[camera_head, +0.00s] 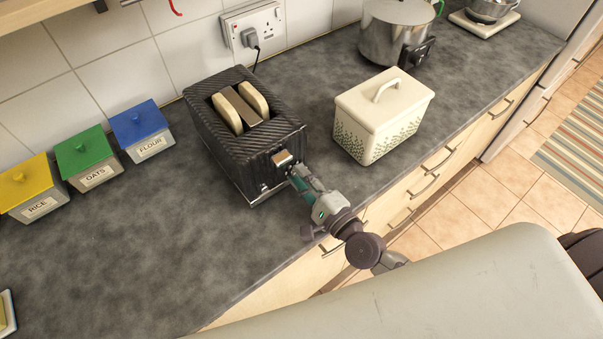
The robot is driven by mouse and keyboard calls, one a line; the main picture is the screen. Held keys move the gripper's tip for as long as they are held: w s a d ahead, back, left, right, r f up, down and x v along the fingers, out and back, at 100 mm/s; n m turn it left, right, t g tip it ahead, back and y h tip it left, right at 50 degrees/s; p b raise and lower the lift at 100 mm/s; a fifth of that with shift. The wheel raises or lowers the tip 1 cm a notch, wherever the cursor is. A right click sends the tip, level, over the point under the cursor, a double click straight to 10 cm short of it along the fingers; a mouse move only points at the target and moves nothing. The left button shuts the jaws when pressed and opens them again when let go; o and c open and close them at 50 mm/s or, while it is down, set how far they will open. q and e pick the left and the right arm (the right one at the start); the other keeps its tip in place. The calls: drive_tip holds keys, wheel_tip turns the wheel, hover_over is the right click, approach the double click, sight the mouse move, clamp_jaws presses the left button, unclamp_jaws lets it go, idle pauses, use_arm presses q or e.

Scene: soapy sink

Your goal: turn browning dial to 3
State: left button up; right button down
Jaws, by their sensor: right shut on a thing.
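A black ribbed toaster (225,130) stands on the worktop with two slices of bread (256,100) showing in its top. A small metal lever (282,157) juts from its front end. My right gripper (293,173) is at this front end, just below the lever, with its fingers shut on a small part there, which looks to be the browning dial. The fingers and arm hide the dial, so its number cannot be read. My left gripper is not in view.
A cream lidded bin (376,126) stands just right of my right arm. Rice (32,194), oats (88,162) and flour (142,134) boxes stand left of the toaster. A steel pot (394,35) is farther back.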

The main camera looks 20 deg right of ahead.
drive_tip(key=n+p, duration=0.2)
drive_tip(key=n, duration=0.4)
drive_tip(key=shift+f, duration=0.1)
idle(0.4)
drive_tip(key=c, duration=1)
unclamp_jaws()
drive_tip(key=shift+o, duration=0.2)
drive_tip(key=shift+s, duration=0.1)
drive_tip(key=v, duration=1.2)
